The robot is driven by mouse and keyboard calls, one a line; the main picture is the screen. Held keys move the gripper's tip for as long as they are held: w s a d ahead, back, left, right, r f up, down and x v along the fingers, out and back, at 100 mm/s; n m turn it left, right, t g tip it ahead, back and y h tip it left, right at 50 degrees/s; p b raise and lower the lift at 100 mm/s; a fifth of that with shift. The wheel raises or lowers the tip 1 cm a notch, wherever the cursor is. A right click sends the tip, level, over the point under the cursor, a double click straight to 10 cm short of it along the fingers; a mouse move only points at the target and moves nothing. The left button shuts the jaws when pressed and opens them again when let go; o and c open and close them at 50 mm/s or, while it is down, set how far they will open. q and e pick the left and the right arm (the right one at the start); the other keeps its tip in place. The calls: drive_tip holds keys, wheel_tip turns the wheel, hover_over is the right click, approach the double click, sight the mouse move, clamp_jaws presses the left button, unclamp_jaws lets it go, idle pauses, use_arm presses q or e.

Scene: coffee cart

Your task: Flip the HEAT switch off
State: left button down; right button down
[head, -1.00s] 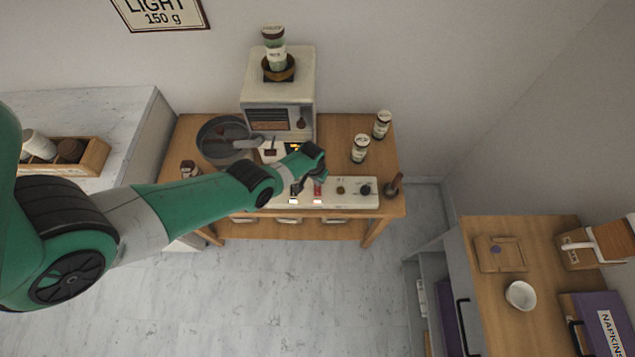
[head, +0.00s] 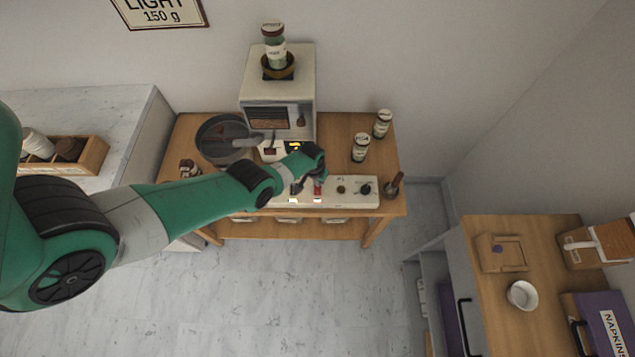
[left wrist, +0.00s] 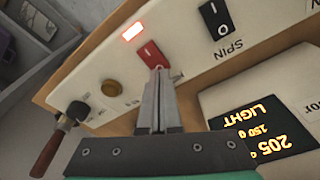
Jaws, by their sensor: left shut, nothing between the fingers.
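A white control panel (head: 330,204) runs along the front of the wooden cart. A red rocker switch (left wrist: 148,52) on it has a lit red-white lamp (left wrist: 132,31) beside it. I cannot read a label on this switch; my fingers cover part of the area around it. A black switch (left wrist: 215,18) marked SPIN is next to it. My left gripper (left wrist: 157,78) is shut and empty, its fingertips at the edge of the red switch; I cannot tell whether they touch. In the head view, the gripper (head: 320,177) is over the panel. My right gripper is not in view.
A round amber lamp (left wrist: 111,88) and a dark knob (left wrist: 78,111) are further along the panel. The roaster (head: 280,85), a pan (head: 222,138) and labelled jars (head: 360,148) stand behind the panel.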

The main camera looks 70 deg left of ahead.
use_arm(q)
drive_tip(key=shift+f+b, duration=0.45)
drive_tip(key=shift+f, duration=0.05)
wheel_tip(320, 180, up, 7)
drive_tip(key=p, duration=0.7)
idle(0.4)
